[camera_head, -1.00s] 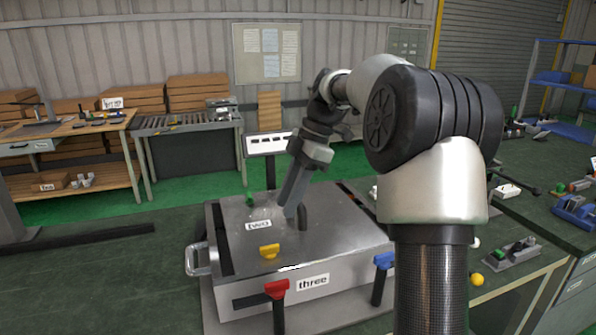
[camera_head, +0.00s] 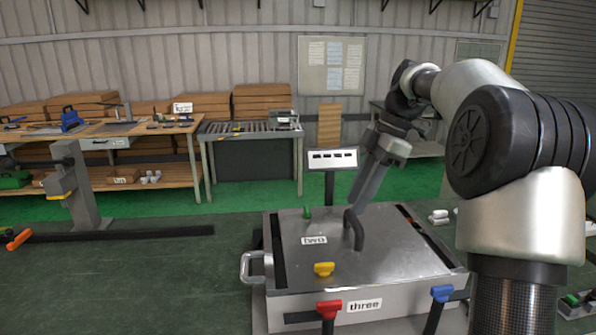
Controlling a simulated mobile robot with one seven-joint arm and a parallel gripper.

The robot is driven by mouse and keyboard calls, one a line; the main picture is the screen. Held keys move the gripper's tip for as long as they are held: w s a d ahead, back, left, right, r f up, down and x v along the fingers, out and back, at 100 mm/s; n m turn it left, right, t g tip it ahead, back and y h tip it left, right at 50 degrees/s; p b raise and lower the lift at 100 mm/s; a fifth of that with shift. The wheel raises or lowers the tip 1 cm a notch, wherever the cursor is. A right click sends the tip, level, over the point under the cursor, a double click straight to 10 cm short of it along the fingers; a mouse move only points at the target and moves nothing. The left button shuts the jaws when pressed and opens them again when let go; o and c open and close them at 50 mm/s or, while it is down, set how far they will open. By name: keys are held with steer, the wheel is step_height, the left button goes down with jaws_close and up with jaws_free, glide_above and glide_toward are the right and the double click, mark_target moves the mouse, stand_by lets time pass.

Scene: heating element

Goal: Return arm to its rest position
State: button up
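My arm comes in from the right side of the picture, and my gripper (camera_head: 358,203) points down over the metal box. The gripper is seen from the side, so its finger opening does not show. Its lower end is by the dark curved handle (camera_head: 354,232) on the box's top and overlaps its upper part in the picture. Whether they touch I cannot tell. The flat metal box (camera_head: 400,262) carries the labels "two" (camera_head: 314,240) and "three" (camera_head: 364,305).
Yellow (camera_head: 324,269), red (camera_head: 329,309) and blue (camera_head: 441,293) knobs and a small green piece (camera_head: 307,212) stand at the box. A side handle (camera_head: 256,267) juts left. A small white panel (camera_head: 332,159) stands behind. Open floor (camera_head: 140,265) lies left.

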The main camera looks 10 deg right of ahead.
steer(key=s+a+r+m+t+h+p, duration=0.1)
steer(key=s+a+r+m+h+p, duration=0.35)
steer(key=s, duration=0.75)
steer(key=s+a+m+t+p, duration=0.2)
steer(key=s+m+t+p, duration=0.2)
steer(key=s+m, duration=0.9)
steer(key=shift+s+a+r+t+p, duration=0.3)
steer(key=shift+s+a+p, duration=0.15)
steer(key=shift+s, duration=0.35)
